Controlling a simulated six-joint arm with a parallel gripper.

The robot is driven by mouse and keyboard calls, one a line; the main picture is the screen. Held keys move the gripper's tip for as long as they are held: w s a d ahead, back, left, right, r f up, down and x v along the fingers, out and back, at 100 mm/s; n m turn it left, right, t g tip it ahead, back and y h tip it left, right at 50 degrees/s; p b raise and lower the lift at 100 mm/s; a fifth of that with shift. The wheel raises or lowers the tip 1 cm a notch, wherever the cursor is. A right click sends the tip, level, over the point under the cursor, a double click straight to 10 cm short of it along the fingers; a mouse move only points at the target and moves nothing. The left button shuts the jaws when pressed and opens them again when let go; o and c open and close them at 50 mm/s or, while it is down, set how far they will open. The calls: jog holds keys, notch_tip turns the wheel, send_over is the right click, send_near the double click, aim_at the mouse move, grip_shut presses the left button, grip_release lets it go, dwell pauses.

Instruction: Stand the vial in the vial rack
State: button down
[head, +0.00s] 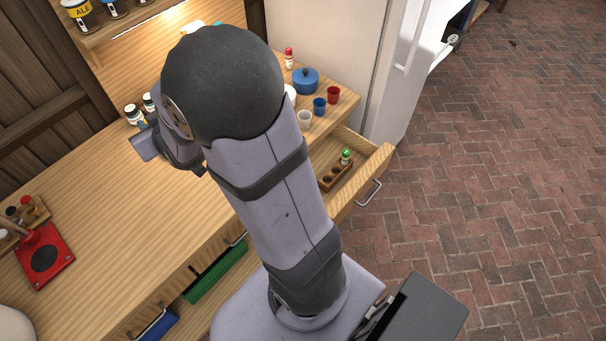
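A brown wooden rack with round holes (328,183) sits in the open drawer, to the right of my arm; it looks like the vial rack. A small green-capped vial (346,158) shows upright at the rack's far end. My arm hides part of the drawer, and I cannot tell whether another vial lies behind it. My gripper (146,146) is over the counter at the left of my arm, close to two small dark bottles with white caps (136,114). Its fingers are mostly hidden by my wrist, so I cannot tell whether it is open or holds anything.
The open drawer (374,165) juts out at the right. A blue pot (305,81), a red cup (333,95), a blue cup (320,106) and a white cup (304,119) stand on the counter's far end. A red burner (45,255) is at the left. The mid-left counter is clear.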

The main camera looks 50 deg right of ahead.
jog(key=s+d+f+m+g+h+b, duration=0.1)
jog(key=d+f+m+h+b, duration=0.2)
jog(key=d, duration=0.5)
jog(key=s+d+f+m+g+h+b, duration=0.1)
jog(key=d+f+m+h+b, duration=0.15)
jog(key=d, duration=0.65)
jog(key=s+d+f+m+g+h+b, duration=0.2)
jog(key=s+d+f+m, duration=0.15)
jog(key=s+d, duration=0.4)
jog(key=s+d+f+m+g+h+b, duration=0.2)
jog(key=s+d+f+b, duration=0.15)
jog(key=d, duration=0.65)
jog(key=s+d+f+m+g+h+b, duration=0.1)
jog(key=s+d+f+m+g+b, duration=0.1)
jog(key=s+f, duration=0.5)
jog(key=s+d+f+m+g+h+b, duration=0.1)
jog(key=s+d+f+m+g+b, duration=0.2)
jog(key=s+f, duration=0.3)
jog(key=shift+s+d+f+m+g, duration=0.4)
jog(key=shift+f+g, duration=0.5)
jog(key=shift+f, duration=1.35)
jog(key=shift+f, duration=0.1)
jog(key=shift+f, duration=2)
